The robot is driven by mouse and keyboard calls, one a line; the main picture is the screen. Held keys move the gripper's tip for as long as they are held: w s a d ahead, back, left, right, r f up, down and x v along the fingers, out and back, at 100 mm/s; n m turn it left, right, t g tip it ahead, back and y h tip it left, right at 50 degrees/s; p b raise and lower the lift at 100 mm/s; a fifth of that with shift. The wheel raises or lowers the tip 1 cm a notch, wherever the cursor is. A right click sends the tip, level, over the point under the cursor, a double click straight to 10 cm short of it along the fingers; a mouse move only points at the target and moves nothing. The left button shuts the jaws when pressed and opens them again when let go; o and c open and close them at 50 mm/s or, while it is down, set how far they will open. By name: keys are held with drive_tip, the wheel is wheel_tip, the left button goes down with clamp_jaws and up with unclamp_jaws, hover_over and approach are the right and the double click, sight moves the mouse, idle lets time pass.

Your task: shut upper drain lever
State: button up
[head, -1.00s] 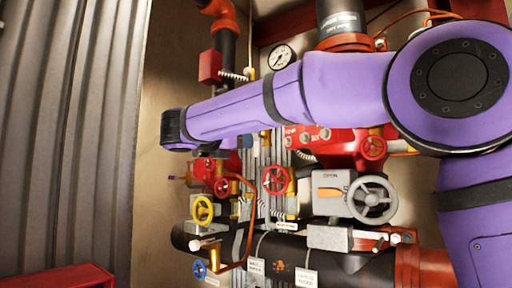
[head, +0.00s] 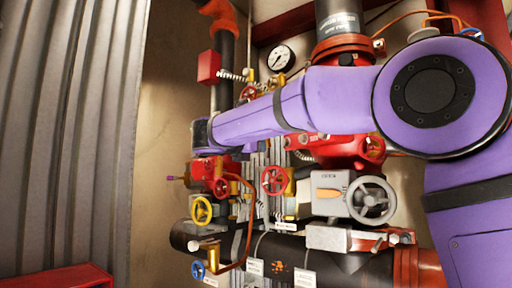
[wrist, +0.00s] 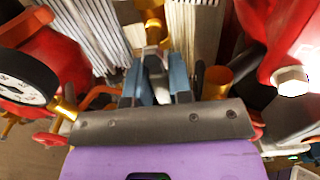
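I cannot tell for certain which part is the upper drain lever; my arm covers part of the upper pipework. A small purple-tipped rod (head: 172,179) sticks out left of the red valve body in the head view. A brass fitting (head: 212,254) with a light handle stands lower left. In the wrist view, the blue-grey fingers of my gripper (wrist: 156,82) stand apart, pointing at the pipework. A brass fitting (wrist: 153,32) shows beyond them and a brass cylinder (wrist: 217,82) just right. I see nothing clearly held. In the head view the fingers are hidden.
Yellow (head: 202,210), red (head: 275,181) and blue (head: 198,270) handwheels crowd the pipework, with a large grey handwheel (head: 372,200) at right. A pressure gauge (head: 281,58) sits above my arm. Corrugated metal (head: 65,140) stands left; bare wall lies between.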

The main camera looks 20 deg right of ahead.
clamp_jaws()
drive_tip(key=shift+w+a+r+m, duration=0.3)
drive_tip(key=shift+w+r+m, duration=0.15)
drive_tip(key=shift+m, duration=2.55)
drive_tip(key=shift+w+a+r+m, duration=0.35)
drive_tip(key=shift+r+m, duration=0.15)
drive_tip(key=shift+m, duration=2.5)
drive_tip(key=shift+w+a+r+m, duration=0.25)
drive_tip(key=shift+w+r+m, duration=0.2)
drive_tip(key=shift+m, duration=2.55)
drive_tip(key=o, duration=0.5)
unclamp_jaws()
drive_tip(key=shift+s, duration=0.1)
